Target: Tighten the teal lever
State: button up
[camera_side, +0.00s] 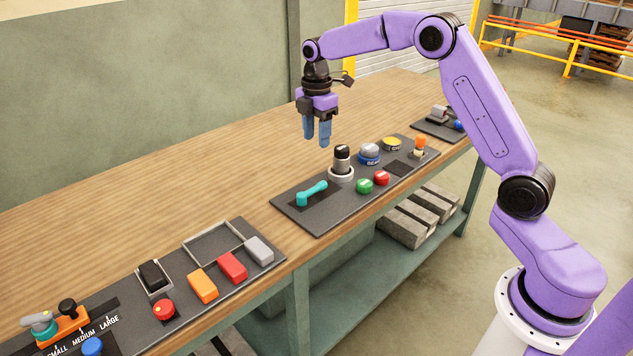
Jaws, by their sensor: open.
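The teal lever (312,193) lies on the dark middle panel (318,223), near that panel's left end. It points up and to the right in the picture, with its rounder end at the lower left. My gripper (317,143) hangs above the table behind the panel, with its blue fingers pointing down. It is open and empty, above and apart from the lever.
Beside the lever stand a black-topped silver post (342,159), a green button (364,186), a red button (381,178) and a blue-based dome (369,152). An orange-topped switch (420,144) is farther right. The wooden table (130,210) is clear behind the panels.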

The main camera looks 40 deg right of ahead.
aim_at(317, 186)
notch_tip(317, 186, down, 15)
jog(key=shift+r, duration=0.2)
dwell(0.3)
grip_shut()
